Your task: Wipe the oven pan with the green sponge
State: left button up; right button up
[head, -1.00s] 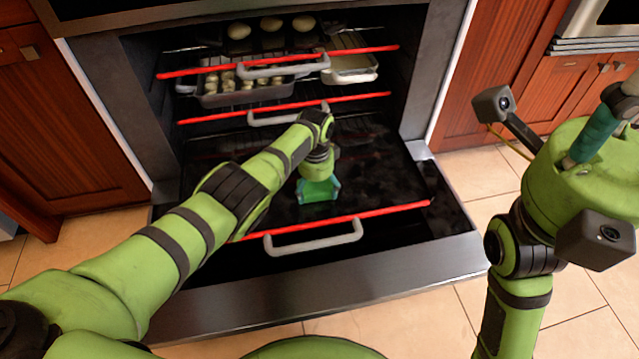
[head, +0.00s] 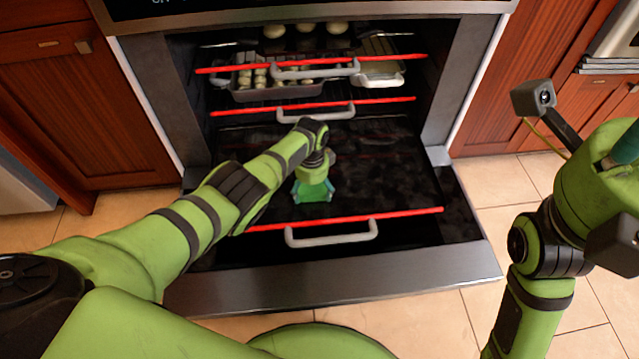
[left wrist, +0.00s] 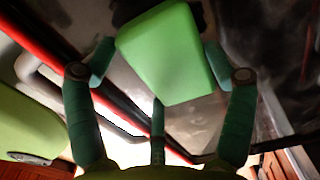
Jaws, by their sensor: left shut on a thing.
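My left gripper (head: 314,190) reaches into the open oven and points down at the dark oven pan (head: 400,190). In the left wrist view its fingers (left wrist: 160,75) are shut around the green sponge (left wrist: 170,50). The sponge lies low over the pan, and I cannot tell if it touches. In the head view the sponge is mostly hidden by the gripper. The pan is black with cloudy grey smudges and has a red-edged front with a grey handle (head: 332,236). My right arm is at the right; its fingers do not show.
Upper oven racks with red front bars (head: 310,106) and grey handles sit behind the gripper. A tray of food (head: 275,85) and a pale dish (head: 380,72) stand on the upper rack. The oven door's steel edge (head: 340,285) lies in front. Wooden cabinets flank the oven.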

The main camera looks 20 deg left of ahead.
aim_at(301, 192)
pick_arm(q)
jog(key=shift+s+a+r+p, duration=0.1)
jog(key=shift+s+a+p, duration=0.25)
jog(key=shift+a+p, duration=0.3)
jog(key=shift+s+a+p, duration=0.35)
jog(key=shift+a+p, duration=0.05)
jog(key=shift+a, duration=0.3)
jog(key=shift+s+a+p, duration=0.25)
jog(key=shift+a+p, duration=0.05)
jog(key=shift+a, duration=0.2)
jog(key=shift+s+a+p, duration=0.2)
jog(key=shift+a+p, duration=0.05)
jog(key=shift+a, duration=0.2)
jog(key=shift+s+a+f, duration=0.25)
jog(key=shift+s+a, duration=0.2)
jog(key=shift+a, duration=0.35)
jog(key=shift+r+p, duration=0.1)
jog(key=shift+p, duration=0.25)
notch_tip(301, 192, up, 6)
jog(key=p, duration=0.5)
jog(key=shift+w+d+p, duration=0.1)
jog(key=shift+w+p, duration=0.05)
jog(key=shift+p, duration=0.2)
notch_tip(301, 192, up, 3)
jog(key=p, duration=0.3)
